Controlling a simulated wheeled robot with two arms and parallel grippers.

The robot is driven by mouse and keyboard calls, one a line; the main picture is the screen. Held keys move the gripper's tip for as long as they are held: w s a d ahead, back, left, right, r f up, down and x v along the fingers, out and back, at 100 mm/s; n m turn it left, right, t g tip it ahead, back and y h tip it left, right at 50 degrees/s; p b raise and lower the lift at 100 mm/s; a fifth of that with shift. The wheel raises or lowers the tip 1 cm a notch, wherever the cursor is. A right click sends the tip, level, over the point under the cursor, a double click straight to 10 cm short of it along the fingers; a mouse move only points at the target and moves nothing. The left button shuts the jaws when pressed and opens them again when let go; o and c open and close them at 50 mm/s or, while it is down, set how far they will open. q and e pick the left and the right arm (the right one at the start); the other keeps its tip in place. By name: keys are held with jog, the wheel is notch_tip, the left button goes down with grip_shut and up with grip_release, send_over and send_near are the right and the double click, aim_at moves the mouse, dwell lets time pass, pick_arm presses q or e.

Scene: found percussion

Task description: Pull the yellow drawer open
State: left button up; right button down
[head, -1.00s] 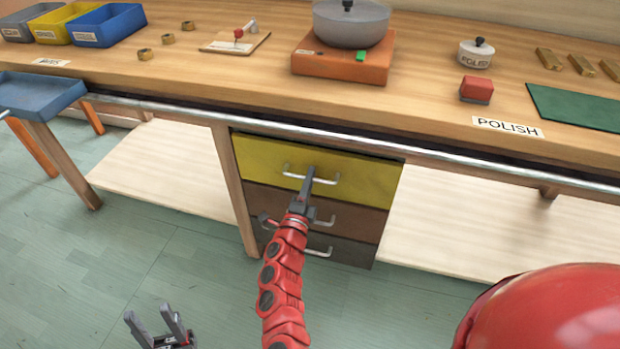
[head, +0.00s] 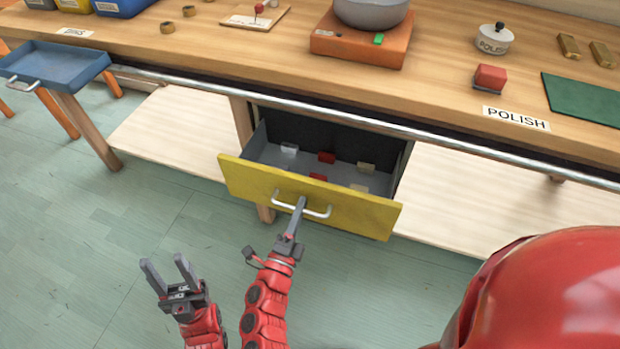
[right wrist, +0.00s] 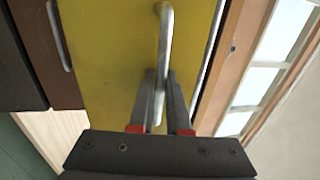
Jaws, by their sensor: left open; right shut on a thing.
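The yellow drawer (head: 345,208) is pulled out from under the workbench, and its inside shows in the head view. Small red, white and cream blocks (head: 326,157) lie on its grey floor. My right gripper (head: 299,203) is shut on the drawer's silver handle (head: 318,213). In the right wrist view, the fingers of my right gripper (right wrist: 160,100) are on either side of the handle (right wrist: 163,60), against the yellow front (right wrist: 110,50). My left gripper (head: 168,268) is open and empty above the floor, left of the drawer.
The workbench (head: 440,100) has a metal rail (head: 420,132) along its front edge. A blue tray (head: 55,66) stands at the left. Floor in front is clear.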

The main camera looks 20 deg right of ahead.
jog(key=r+p+v, duration=0.1)
jog(key=v, duration=0.7)
jog(key=shift+s+r, duration=0.2)
jog(key=c, duration=1.2)
grip_release()
jog(key=shift+o, duration=0.2)
jog(key=shift+r+p, duration=0.1)
jog(key=shift+p, duration=0.25)
